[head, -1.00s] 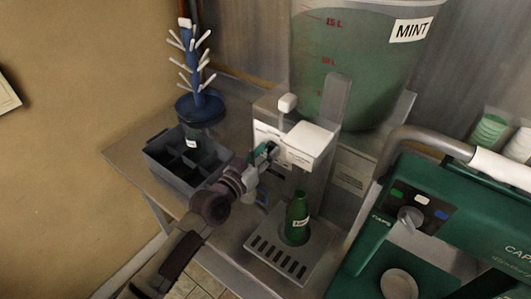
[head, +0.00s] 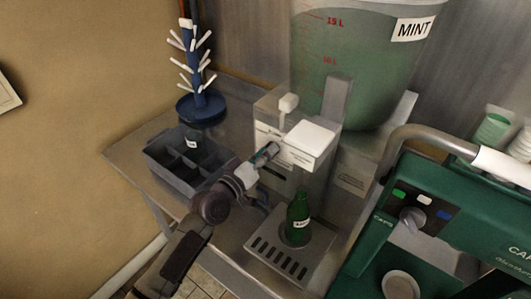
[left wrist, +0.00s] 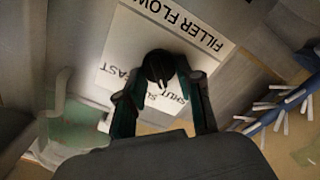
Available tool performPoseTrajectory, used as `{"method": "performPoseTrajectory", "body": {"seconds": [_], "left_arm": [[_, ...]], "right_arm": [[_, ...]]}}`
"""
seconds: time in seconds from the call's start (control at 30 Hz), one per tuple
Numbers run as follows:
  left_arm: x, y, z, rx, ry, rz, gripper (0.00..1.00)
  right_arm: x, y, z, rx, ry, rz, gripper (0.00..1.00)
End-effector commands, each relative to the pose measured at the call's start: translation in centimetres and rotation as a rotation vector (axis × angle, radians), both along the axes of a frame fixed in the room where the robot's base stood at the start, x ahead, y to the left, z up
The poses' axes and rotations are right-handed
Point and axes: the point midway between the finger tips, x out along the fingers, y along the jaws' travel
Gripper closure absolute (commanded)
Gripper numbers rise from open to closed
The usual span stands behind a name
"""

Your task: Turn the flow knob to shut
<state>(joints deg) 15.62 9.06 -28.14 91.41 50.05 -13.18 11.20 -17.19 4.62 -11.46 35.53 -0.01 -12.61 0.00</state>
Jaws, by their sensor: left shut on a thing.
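The flow knob (left wrist: 158,68) is a small dark round knob on a white panel (left wrist: 145,40) marked FILLER FLOW, with SHUT and FAST lettering around it, in the left wrist view. My left gripper (left wrist: 160,92) has a finger on each side of the knob and is shut on it. In the head view my left gripper (head: 266,154) reaches the front of the filler machine (head: 310,140), and the knob is hidden behind the fingers. My right gripper is in neither view.
A green bottle (head: 298,222) stands on the drip tray (head: 262,258) under the filler. A grey divided crate (head: 160,165) and a blue bottle tree (head: 200,105) are at the left. A mint bucket (head: 345,70) stands behind; a green capping machine (head: 450,215) is at the right.

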Motion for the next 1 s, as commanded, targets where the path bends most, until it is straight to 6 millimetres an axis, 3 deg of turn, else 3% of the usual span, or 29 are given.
{"method": "performPoseTrajectory", "body": {"seconds": [0.47,0.5,0.6,1.0], "left_arm": [[0.0,0.01,-0.05,-0.013,0.01,0.001,0.99],[0.0,0.01,-0.05,-0.013,0.01,0.001,0.59],[0.0,0.0,-0.04,-0.012,0.009,0.001,0.43],[-0.39,0.35,-0.09,-0.011,0.009,0.001,0.4]], "right_arm": [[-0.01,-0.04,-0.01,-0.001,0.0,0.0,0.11],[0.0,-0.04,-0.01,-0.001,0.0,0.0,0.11],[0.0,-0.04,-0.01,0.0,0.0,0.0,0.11],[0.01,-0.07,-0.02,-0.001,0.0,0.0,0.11]]}}
